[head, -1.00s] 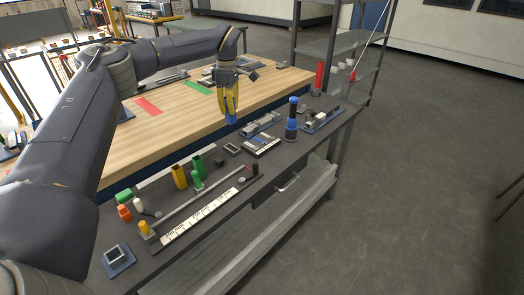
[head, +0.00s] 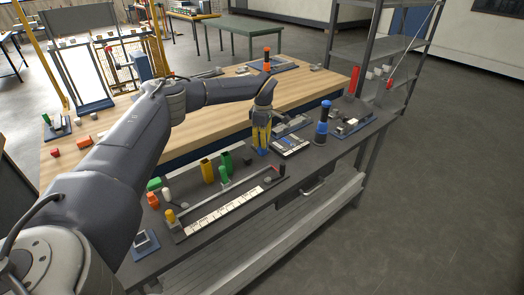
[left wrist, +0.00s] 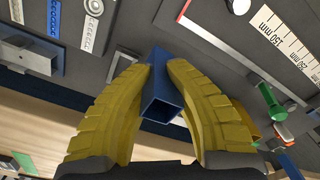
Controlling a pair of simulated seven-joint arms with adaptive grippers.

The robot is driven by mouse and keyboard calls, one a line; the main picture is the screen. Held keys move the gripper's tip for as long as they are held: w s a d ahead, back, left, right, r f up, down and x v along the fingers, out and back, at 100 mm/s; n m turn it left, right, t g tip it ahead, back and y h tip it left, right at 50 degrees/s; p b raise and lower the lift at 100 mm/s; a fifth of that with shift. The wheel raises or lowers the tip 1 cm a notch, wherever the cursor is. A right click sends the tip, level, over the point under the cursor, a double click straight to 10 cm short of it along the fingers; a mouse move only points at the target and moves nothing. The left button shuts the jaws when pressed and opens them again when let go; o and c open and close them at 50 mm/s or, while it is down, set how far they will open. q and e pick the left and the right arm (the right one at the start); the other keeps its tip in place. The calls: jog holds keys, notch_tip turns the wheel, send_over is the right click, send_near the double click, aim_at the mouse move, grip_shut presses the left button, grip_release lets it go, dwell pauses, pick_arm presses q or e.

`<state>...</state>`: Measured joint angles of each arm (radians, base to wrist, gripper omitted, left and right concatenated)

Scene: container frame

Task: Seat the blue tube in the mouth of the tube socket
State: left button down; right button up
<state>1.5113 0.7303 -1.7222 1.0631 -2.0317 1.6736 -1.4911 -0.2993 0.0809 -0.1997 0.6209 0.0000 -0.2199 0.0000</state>
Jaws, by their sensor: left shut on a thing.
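My left gripper (head: 261,148) is shut on the blue tube (left wrist: 160,92). In the left wrist view the tube is a hollow, square-section piece, gripped between the two yellow fingers, with an open end towards the camera. In the head view the fingers point down, low over the dark bench; the tube is mostly hidden, and I cannot tell if it touches anything. A square-mouthed holder on a blue plate (head: 144,244), at the bench's near left end, looks like the tube socket, well away from the gripper. My right gripper is out of view.
A rail with a white ruler (head: 222,211) lies in front. A blue-and-black bottle (head: 322,122) and low fixtures stand to the right. The wooden table (head: 205,115) is behind.

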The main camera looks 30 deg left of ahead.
pick_arm(q)
jog(key=shift+f, duration=2.15)
jog(key=shift+f, duration=0.1)
jog(key=c, duration=1.4)
grip_release()
notch_tip(320, 180, up, 12)
jog(key=shift+d+f, duration=0.1)
jog(key=shift+f, duration=0.15)
jog(key=o, duration=0.4)
jog(key=shift+r, duration=0.35)
jog(key=shift+c, duration=0.2)
